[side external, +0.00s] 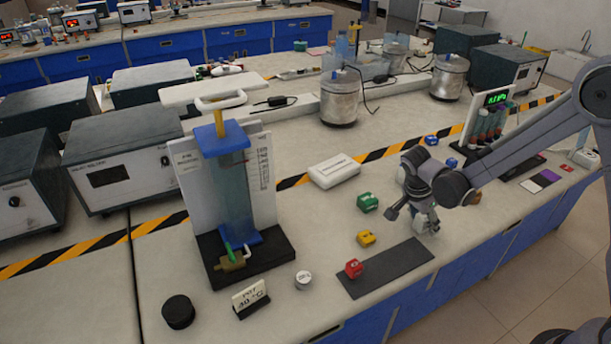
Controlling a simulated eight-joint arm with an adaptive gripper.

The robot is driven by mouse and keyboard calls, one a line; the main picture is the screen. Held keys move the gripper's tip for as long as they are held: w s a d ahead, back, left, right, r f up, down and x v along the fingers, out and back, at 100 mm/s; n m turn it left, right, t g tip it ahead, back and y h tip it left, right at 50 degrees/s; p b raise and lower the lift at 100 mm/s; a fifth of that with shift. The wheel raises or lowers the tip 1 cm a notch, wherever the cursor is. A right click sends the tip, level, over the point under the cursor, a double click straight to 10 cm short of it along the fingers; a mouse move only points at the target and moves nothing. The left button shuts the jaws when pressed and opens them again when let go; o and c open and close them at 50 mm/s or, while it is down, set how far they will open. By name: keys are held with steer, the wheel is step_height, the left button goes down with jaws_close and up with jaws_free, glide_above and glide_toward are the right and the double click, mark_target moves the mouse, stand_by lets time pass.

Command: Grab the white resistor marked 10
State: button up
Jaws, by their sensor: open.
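My gripper (418,222) is open and empty, pointing down just above the right end of the dark mat. A small white round piece (303,280) stands on the bench left of the mat. It has a dark mark on top that is too small to read. A white box (334,171) with unreadable lettering lies further back, near the striped tape. I cannot tell whether either is the resistor marked 10. Small blocks stand left of my gripper: green (367,202), yellow (366,238) and red (353,268).
The dark mat (388,268) lies at the bench's front edge. A tall column apparatus (232,185), a temperature sign (250,298) and a black puck (178,312) stand to the left.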

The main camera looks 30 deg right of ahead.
jaws_close()
steer(key=shift+r, duration=0.1)
stand_by(0.3)
